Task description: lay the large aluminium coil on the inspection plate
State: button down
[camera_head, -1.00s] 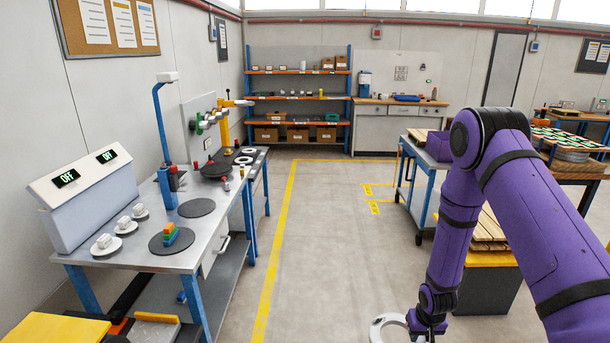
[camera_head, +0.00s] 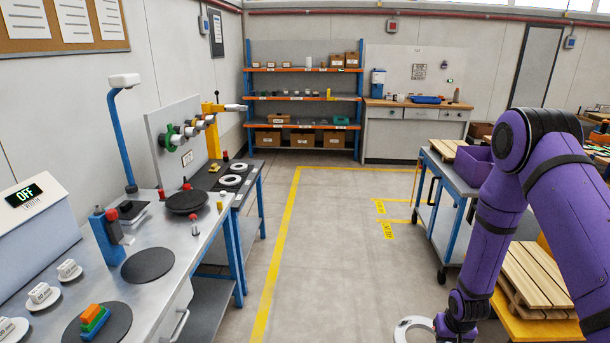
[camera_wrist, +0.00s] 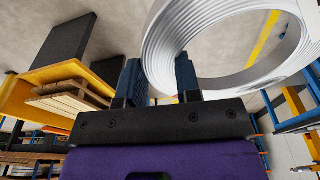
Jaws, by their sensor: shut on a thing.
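The large aluminium coil is a pale ribbed ring. It shows at the bottom edge of the head view (camera_head: 401,328), cut off below, and large in the wrist view (camera_wrist: 228,90). My gripper (camera_wrist: 160,82) is shut on the wall of the coil; in the head view my gripper (camera_head: 455,331) is right of the coil, over the floor. Dark round plates lie on the left bench: one bare plate (camera_head: 148,265) and one bearing coloured blocks (camera_head: 75,334). A thicker dark disc (camera_head: 186,202) stands farther back. I cannot tell which is the inspection plate.
A farther bench holds white rings (camera_head: 230,180). A blue cart (camera_head: 447,190) and wooden pallet (camera_head: 535,275) stand right. The middle floor is clear.

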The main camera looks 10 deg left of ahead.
aim_at(187, 200)
jog(key=i+u, duration=0.2)
jog(key=i, duration=0.3)
jog(key=i+l+u, duration=0.2)
jog(key=i, duration=0.25)
jog(key=i+l+u, duration=0.2)
jog(key=i, duration=0.25)
jog(key=i+l+u, duration=0.3)
jog(key=u, duration=0.15)
jog(key=i+l+u, duration=0.85)
jog(key=l, duration=0.15)
jog(key=k, duration=0.05)
